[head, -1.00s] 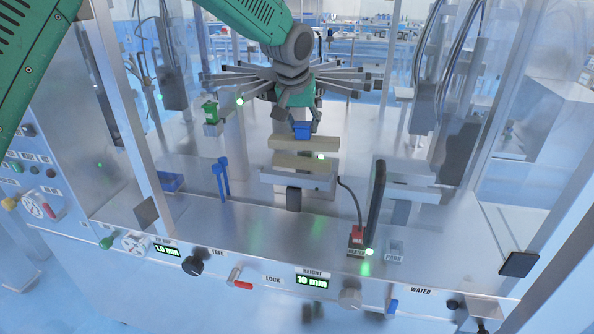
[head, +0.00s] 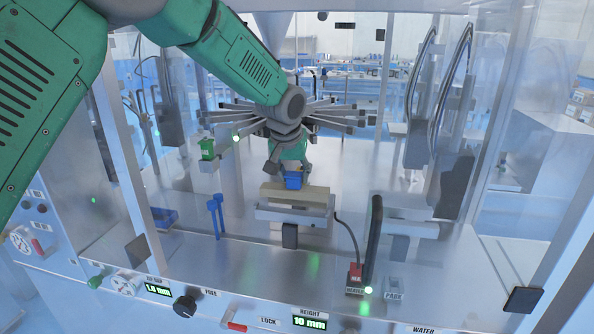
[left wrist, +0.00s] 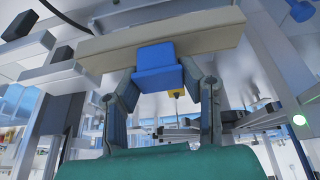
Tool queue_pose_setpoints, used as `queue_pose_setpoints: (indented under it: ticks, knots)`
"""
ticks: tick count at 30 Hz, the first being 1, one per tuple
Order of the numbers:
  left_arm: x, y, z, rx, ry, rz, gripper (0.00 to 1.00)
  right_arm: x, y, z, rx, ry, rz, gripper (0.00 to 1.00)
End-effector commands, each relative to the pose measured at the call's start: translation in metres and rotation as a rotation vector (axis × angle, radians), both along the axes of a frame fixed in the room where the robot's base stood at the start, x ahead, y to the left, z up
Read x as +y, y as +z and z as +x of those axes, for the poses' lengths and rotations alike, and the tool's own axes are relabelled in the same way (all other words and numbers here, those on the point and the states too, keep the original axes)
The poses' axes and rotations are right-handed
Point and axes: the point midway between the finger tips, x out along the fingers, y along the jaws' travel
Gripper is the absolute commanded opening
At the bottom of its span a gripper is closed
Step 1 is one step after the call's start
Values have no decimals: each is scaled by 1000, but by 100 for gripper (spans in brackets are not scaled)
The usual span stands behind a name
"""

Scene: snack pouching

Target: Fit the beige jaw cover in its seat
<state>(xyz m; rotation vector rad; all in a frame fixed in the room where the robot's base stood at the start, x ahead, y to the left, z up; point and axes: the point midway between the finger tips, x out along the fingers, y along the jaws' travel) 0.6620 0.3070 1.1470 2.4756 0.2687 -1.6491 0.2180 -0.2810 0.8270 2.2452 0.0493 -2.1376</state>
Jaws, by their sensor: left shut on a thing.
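The beige jaw cover (head: 312,197) is a long pale bar with a blue grip block (head: 293,180) on it. My left gripper (head: 290,170) is shut on the blue block from above. The bar lies level at the grey metal jaw seat (head: 290,214) in the machine's middle; I cannot tell whether it is fully down. In the left wrist view, the bar (left wrist: 215,38) spans across beyond the fingertips, and the blue block (left wrist: 155,68) is between the two fingers. My right gripper is not in view.
A red-topped heater plug (head: 355,272) with a cable and a dark upright handle (head: 374,240) stand right of the seat. Blue pegs (head: 216,215) stand to the left. Grey radial arms (head: 340,118) fan out behind my gripper. Clear panels and posts enclose the sides.

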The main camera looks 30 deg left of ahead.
Motion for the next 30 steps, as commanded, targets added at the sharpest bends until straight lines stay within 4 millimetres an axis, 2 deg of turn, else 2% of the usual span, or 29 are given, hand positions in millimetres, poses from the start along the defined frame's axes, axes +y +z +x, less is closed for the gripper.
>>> queue_pose_setpoints:
  ticks: [3, 9, 30]
  knots:
    - [4, -14, -1, 4, 0, 12, 0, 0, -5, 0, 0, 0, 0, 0]
    - [7, -26, -1, 5, 1, 24, 0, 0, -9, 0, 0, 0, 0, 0]
    - [8, -28, -1, 6, 0, 28, 0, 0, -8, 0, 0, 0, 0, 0]
